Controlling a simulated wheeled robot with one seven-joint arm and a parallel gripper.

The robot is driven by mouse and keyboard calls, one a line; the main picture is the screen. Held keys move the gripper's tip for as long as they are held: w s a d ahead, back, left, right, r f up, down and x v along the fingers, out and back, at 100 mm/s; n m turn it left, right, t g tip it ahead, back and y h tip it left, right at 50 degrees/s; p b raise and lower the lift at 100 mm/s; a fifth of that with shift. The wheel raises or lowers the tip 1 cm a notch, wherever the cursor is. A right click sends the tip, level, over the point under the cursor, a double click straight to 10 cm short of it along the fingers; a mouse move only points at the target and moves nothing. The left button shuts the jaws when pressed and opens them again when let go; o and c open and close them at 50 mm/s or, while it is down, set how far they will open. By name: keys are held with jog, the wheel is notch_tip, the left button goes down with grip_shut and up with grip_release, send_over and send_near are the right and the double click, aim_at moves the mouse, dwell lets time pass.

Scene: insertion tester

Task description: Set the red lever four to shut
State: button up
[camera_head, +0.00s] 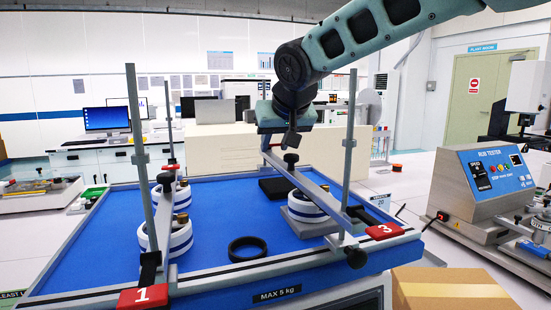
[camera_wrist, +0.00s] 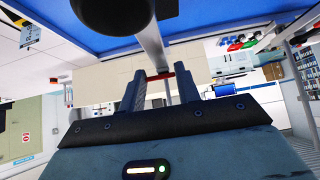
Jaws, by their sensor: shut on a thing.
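In the wrist view a red lever (camera_wrist: 160,76) lies crosswise at the end of a grey rail, between the fingertips of my gripper (camera_wrist: 158,80). The fingers are shut on it. In the head view my gripper (camera_head: 290,138) is at the far right corner of the blue platform (camera_head: 215,212), at the back end of the right-hand rail. Red lever 1 (camera_head: 143,297) is at the front left and red lever 3 (camera_head: 385,231) at the front right. Another red lever (camera_head: 171,167) is at the back left.
Upright grey posts (camera_head: 349,150) stand at the platform's corners. Striped round weights (camera_head: 307,206) sit under the rails. A black ring (camera_head: 247,249) and a black block (camera_head: 275,187) lie on the blue surface. A cardboard box (camera_head: 455,289) is at the front right.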

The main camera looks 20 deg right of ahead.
jog(key=shift+f+b, duration=0.1)
jog(key=shift+b, duration=0.5)
jog(key=o, duration=1)
jog(key=v, duration=1.7)
jog(key=shift+s+f+b, duration=0.1)
jog(key=shift+s+b, duration=0.3)
jog(key=shift+s, duration=0.05)
